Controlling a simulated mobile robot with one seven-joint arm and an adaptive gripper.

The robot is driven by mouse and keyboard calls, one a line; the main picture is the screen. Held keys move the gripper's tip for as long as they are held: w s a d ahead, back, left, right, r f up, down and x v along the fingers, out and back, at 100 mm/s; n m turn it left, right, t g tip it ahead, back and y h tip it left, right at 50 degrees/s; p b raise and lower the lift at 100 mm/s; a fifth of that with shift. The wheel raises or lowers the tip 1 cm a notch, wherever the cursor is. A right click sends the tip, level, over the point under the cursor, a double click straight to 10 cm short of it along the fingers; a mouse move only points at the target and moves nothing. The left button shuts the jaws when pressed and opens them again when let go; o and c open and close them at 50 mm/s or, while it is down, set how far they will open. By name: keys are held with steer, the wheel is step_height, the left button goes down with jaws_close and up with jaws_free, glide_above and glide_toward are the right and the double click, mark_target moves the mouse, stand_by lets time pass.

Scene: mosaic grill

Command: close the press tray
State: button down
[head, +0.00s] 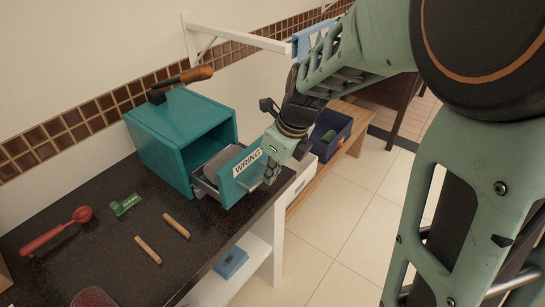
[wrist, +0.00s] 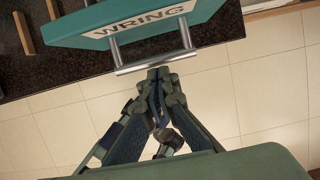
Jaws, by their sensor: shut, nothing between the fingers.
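The press is a teal box (head: 180,130) on the dark counter, with its front open toward the right. Its tray (head: 206,172) is pulled out and shows a grey inside. The tray's teal front panel (head: 226,181) carries a white label reading WRING; the panel also shows in the wrist view (wrist: 205,12). A grey bar handle (wrist: 130,69) stands off the panel on two posts. My gripper (head: 270,180) is in front of the panel. In the wrist view my gripper (wrist: 158,74) is shut and empty, its tips right at the handle bar; I cannot tell whether they touch.
A red ladle (head: 54,233), a green item (head: 126,205) and two wooden sticks (head: 148,250) lie on the counter (head: 95,268) in front of the press. A dark blue crate (head: 330,136) stands on a bench behind my gripper. Tiled floor is open beyond the counter edge.

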mark_target(233, 154)
steer(key=w+a+p, duration=0.2)
steer(key=a, duration=0.1)
steer(key=w+a+p, duration=0.1)
steer(key=w+a, duration=0.1)
steer(key=a, duration=0.1)
steer(key=w+a+p, duration=0.2)
steer(key=w+a, duration=0.1)
steer(key=shift+w+a+p, duration=0.1)
steer(key=shift+a+p, duration=0.1)
steer(key=shift+p, duration=0.15)
steer(key=shift+w+a+f, duration=0.1)
steer(key=shift+w+a, duration=0.1)
steer(key=shift+a, duration=0.1)
steer(key=shift+d, duration=0.1)
